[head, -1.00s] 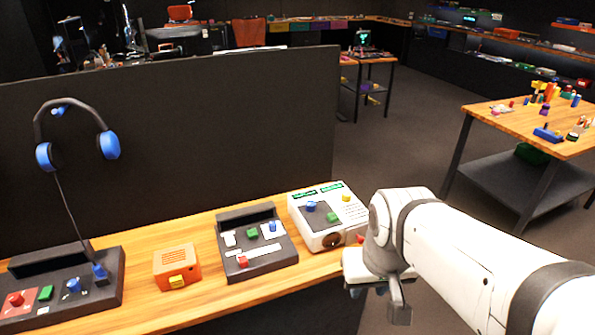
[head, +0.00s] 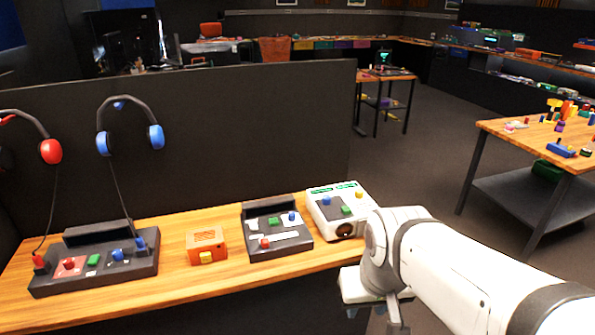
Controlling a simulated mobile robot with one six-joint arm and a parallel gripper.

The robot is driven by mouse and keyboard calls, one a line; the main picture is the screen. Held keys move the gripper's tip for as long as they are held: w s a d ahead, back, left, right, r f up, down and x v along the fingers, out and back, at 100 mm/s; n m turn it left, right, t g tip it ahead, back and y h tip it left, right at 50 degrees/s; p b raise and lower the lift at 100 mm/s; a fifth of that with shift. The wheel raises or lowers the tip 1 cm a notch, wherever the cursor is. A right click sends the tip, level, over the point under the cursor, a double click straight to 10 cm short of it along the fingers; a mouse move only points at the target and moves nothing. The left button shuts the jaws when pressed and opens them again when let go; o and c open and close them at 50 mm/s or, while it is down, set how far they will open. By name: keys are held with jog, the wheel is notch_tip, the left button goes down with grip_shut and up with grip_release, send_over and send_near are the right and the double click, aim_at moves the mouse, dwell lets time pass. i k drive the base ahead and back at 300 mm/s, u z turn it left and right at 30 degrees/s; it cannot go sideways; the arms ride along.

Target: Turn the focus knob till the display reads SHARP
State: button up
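A white panel box (head: 323,205) stands on the wooden bench, with a blue knob (head: 326,201), a green knob (head: 346,210) and a yellow knob (head: 359,195) on its dark and white top. Two small green-lit displays (head: 334,189) sit along its back edge; their text is too small to read. I cannot tell which knob is the focus knob. My gripper (head: 378,312) is at the lower middle, in front of and below the box, apart from the knobs. Its fingers are partly hidden and cut off at the bottom edge.
On the bench (head: 170,283) stand a black panel (head: 285,245), an orange box (head: 206,243) and a larger dark console (head: 140,268). Blue headphones (head: 156,137) and red headphones (head: 50,151) hang on the dark partition (head: 250,130). Another table (head: 500,128) stands right, with open floor between.

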aim_at(326, 200)
jog(key=u, duration=0.25)
jog(key=i, duration=0.9)
jog(key=z, duration=0.4)
